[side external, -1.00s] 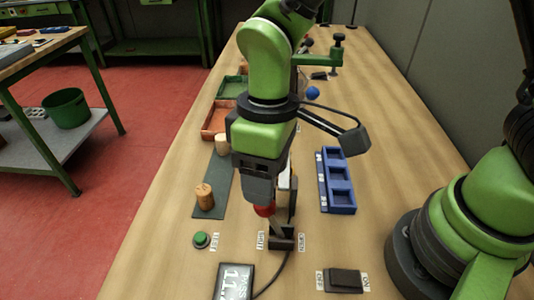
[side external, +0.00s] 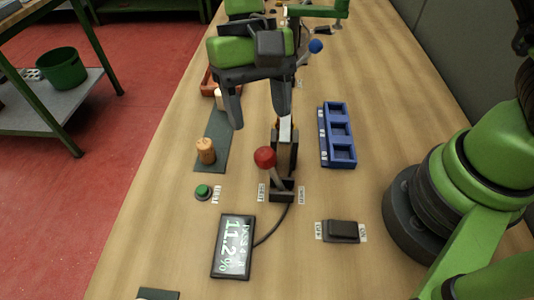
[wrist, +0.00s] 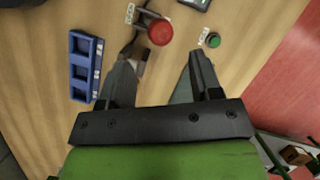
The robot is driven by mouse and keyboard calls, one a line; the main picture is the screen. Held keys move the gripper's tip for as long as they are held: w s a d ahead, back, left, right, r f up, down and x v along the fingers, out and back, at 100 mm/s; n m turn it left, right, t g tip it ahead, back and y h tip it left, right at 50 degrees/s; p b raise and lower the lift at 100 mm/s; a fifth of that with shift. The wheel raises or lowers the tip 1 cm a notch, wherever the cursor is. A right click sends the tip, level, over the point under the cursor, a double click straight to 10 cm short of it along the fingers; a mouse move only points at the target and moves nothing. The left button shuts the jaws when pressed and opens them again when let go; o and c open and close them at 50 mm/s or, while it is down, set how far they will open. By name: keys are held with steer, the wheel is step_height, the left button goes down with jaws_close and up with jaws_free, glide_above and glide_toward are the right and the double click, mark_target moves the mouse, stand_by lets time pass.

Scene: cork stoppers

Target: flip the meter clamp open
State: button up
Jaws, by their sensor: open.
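The meter clamp (side external: 283,190) is a dark block with a lever ending in a red ball knob (side external: 265,157). Its lever leans left in the side view, towards the left one of two small white labels, whose lettering is hard to read. The knob also shows in the wrist view (wrist: 160,32), ahead of the fingers. My gripper (side external: 260,119) is open and empty, raised behind the knob and apart from it. In the wrist view my fingers (wrist: 160,62) are spread with nothing between them. A cable joins the clamp to the meter display (side external: 232,246), which reads about 11.2%.
A cork stopper (side external: 206,150) stands on a dark mat (side external: 216,130) at left. A blue tray (side external: 338,136) is at right. A green button (side external: 203,192) and a black rocker switch (side external: 341,231) flank the clamp. A blue-knobbed lever (side external: 316,46) is further back.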

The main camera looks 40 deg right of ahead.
mark_target(267, 168)
steer(key=x, duration=0.9)
steer(key=shift+s+f, duration=0.15)
steer(key=shift+f, duration=0.25)
steer(key=shift+c, duration=0.4)
